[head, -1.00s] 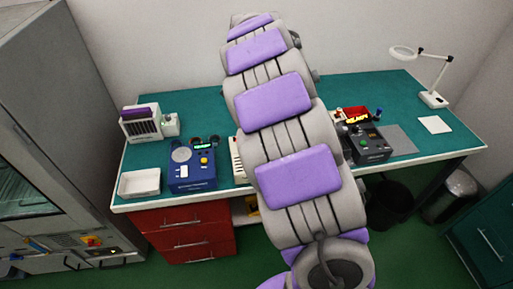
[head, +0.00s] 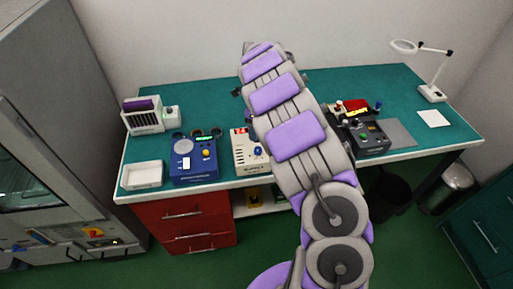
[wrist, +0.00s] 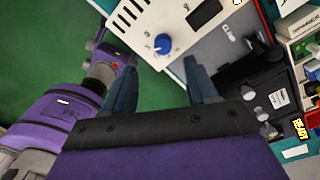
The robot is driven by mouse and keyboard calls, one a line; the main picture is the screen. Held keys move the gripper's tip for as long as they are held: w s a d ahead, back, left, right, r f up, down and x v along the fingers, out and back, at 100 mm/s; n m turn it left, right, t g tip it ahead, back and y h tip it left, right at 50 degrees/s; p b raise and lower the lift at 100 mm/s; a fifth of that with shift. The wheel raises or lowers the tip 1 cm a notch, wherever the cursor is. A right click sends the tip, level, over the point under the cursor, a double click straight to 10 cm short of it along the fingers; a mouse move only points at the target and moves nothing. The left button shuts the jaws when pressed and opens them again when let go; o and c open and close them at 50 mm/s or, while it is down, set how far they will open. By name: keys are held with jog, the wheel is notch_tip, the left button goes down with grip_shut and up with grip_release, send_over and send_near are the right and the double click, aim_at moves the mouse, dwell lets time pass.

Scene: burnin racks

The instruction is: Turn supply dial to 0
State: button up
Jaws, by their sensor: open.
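The supply is a cream box (head: 241,158) with a red lit display, on the front part of the bench, partly behind my arm. Its blue dial (head: 257,151) shows at the arm's edge. In the wrist view the dial (wrist: 162,43) is a round blue knob on the white front panel (wrist: 178,24), with marks around it too small to read. My gripper (wrist: 162,58) is open, and the dial appears between its fingertips or just beyond them. I cannot tell whether they touch it. In the head view the gripper is hidden by my arm.
A blue instrument (head: 194,160) stands left of the supply, with a white tray (head: 142,174) beyond it. A dark grey device (head: 371,137) stands on the right. A magnifier lamp (head: 432,92) is at the back right. Red drawers (head: 187,227) are below the bench.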

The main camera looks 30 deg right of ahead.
aim_at(258, 148)
jog(key=f, duration=0.5)
jog(key=d+f+b, duration=0.1)
jog(key=f, duration=0.1)
jog(key=shift+s+f, duration=0.15)
jog(key=shift+f, duration=0.25)
jog(key=shift+a+f, duration=0.1)
jog(key=shift+f, duration=0.25)
jog(key=shift+a+f, duration=0.3)
jog(key=shift+a, duration=0.05)
jog(key=shift+d, duration=0.25)
jog(key=c, duration=0.5)
jog(key=shift+a, duration=0.1)
jog(key=c, duration=0.6)
